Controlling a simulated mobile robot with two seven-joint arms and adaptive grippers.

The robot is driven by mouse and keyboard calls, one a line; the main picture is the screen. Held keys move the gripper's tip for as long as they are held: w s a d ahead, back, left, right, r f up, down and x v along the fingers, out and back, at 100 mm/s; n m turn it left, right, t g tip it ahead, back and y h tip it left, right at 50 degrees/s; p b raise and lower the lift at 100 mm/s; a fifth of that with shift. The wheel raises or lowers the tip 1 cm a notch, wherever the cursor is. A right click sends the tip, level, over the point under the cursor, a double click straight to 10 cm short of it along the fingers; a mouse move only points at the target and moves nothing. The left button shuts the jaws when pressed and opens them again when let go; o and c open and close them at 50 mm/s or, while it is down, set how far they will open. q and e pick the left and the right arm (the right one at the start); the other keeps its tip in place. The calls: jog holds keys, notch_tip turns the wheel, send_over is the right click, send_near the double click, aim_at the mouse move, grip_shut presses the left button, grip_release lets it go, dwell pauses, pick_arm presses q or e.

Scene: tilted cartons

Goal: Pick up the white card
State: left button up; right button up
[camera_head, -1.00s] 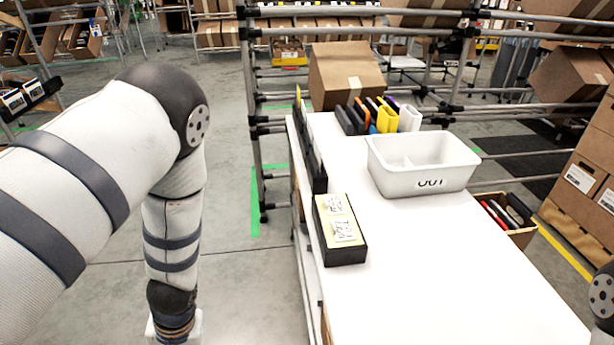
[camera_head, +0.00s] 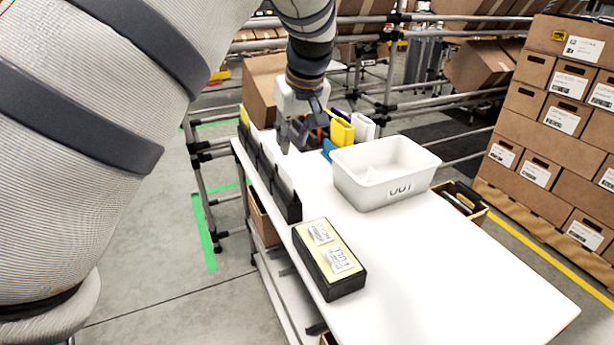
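A white upright card-like piece (camera_head: 363,127) stands at the right end of a row of coloured pieces at the back of the white table (camera_head: 430,255). Next to it is a yellow one (camera_head: 341,131). My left gripper (camera_head: 302,135) hangs over the back left of the table, left of the yellow piece and apart from the white one. Its fingers look spread, with nothing visibly held. It hides part of the row. Black holders (camera_head: 288,206) with pale upright faces line the table's left edge; I cannot tell if those faces are cards. My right gripper is out of view.
A white bin marked OUT (camera_head: 375,193) stands right of the middle. A black box with a yellow top (camera_head: 330,265) lies at the front left. A brown carton (camera_head: 262,88) and rails stand behind. The table's front right is clear.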

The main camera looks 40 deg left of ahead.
aim_at(285, 172)
pick_arm(q)
jog(key=x, duration=1.2)
jog(key=shift+a+b, duration=0.15)
jog(key=shift+b, duration=0.25)
jog(key=shift+s+r, duration=0.1)
jog(key=shift+f, duration=0.2)
grip_shut()
